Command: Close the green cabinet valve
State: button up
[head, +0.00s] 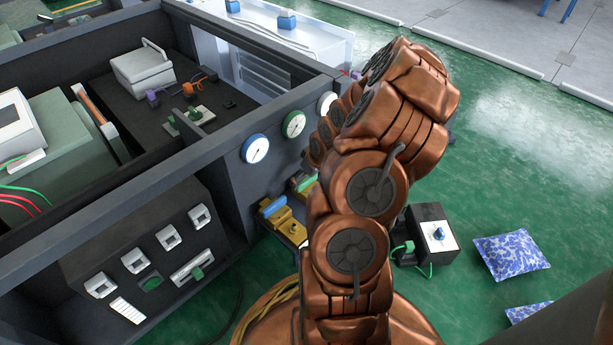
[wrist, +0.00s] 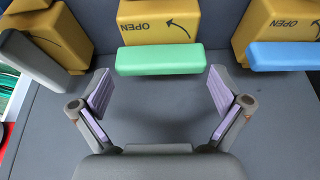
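The green valve handle (wrist: 160,60) is a flat bar lying crosswise in the wrist view, in front of a yellow valve block (wrist: 158,22) marked OPEN with a curved arrow. My gripper (wrist: 160,90) is open and empty. Its two lilac-padded fingers stand apart in the picture, near the two ends of the green bar and slightly below it. I see no contact, but depth is hard to judge. In the head view the green handle (head: 306,182) shows partly beside my copper arm, and my gripper is hidden there.
A blue handle (wrist: 284,56) on another yellow block is to the right, and a grey handle (wrist: 32,62) to the left. Round gauges (head: 255,148) sit on the dark cabinet above the valves. A black box (head: 432,233) and blue-white cushions (head: 511,254) lie on the green floor.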

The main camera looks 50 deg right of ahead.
jog(key=v, duration=1.2)
dwell(0.4)
dwell(0.5)
jog(key=s+a+r+g+p, duration=0.1)
jog(key=a+r+p, duration=0.55)
jog(key=r, duration=0.35)
jog(key=s+a+r+n+g+p, duration=0.1)
jog(key=a+r+p, duration=0.5)
jog(key=r+p, duration=0.25)
jog(key=s+a+r+g+p, duration=0.1)
jog(key=a+r+p, duration=0.5)
jog(key=r, duration=0.4)
jog(key=s+a+r+g+p, duration=0.1)
jog(key=s+a+r+p, duration=0.3)
jog(key=r+p, duration=0.4)
jog(key=s+a+r+g+p, duration=0.1)
jog(key=s+a+r+p, duration=0.4)
jog(key=r, duration=0.7)
jog(key=s+a+r+g+p, duration=0.1)
jog(key=s+a+r+p, duration=0.4)
jog(key=r+p, duration=0.5)
jog(key=s+p, duration=0.1)
jog(key=s, duration=0.1)
jog(key=shift+s+m, duration=0.25)
jog(key=shift+m, duration=0.05)
